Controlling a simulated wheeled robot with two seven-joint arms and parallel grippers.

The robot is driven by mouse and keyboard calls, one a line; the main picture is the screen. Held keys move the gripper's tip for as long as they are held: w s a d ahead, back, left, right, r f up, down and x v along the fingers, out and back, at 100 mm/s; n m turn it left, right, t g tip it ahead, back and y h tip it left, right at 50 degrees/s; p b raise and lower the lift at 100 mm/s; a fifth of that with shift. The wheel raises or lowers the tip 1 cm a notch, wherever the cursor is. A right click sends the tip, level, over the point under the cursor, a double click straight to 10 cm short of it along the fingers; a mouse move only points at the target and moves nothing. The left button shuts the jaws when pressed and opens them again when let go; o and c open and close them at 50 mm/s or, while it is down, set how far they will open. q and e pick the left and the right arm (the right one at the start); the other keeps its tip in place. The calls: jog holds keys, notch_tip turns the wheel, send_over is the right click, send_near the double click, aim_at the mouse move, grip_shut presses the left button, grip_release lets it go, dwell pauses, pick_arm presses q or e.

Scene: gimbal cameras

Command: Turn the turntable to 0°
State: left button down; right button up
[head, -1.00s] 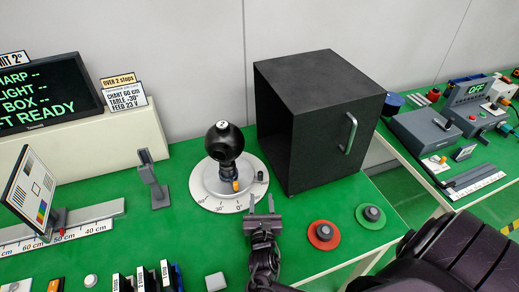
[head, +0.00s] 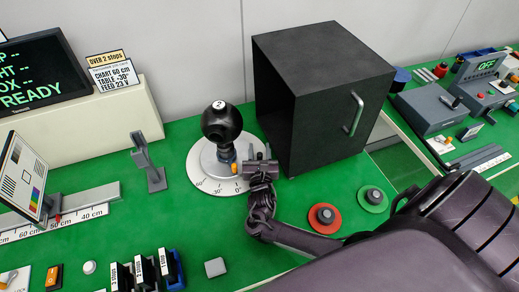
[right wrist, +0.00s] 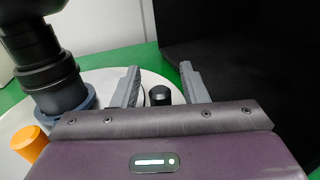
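The turntable (head: 203,172) is a pale round disc on the green bench, with a printed scale showing -60, -30 and 0 on its front rim. A black ball-shaped device (head: 221,122) stands on it, with an orange piece (head: 234,168) at its foot. My right gripper (head: 260,154) is over the disc's right edge. In the right wrist view its two grey fingers (right wrist: 159,72) are apart, with a small black peg (right wrist: 160,95) of the turntable between them, no contact visible. The orange piece also shows there (right wrist: 29,143). The turntable's exact angle is unclear. My left gripper is not in view.
A grey post (head: 147,162) stands left. A sign (head: 116,74) reads TABLE -30°.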

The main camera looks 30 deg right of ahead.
jog(key=shift+r, duration=0.1)
grip_shut()
dwell(0.3)
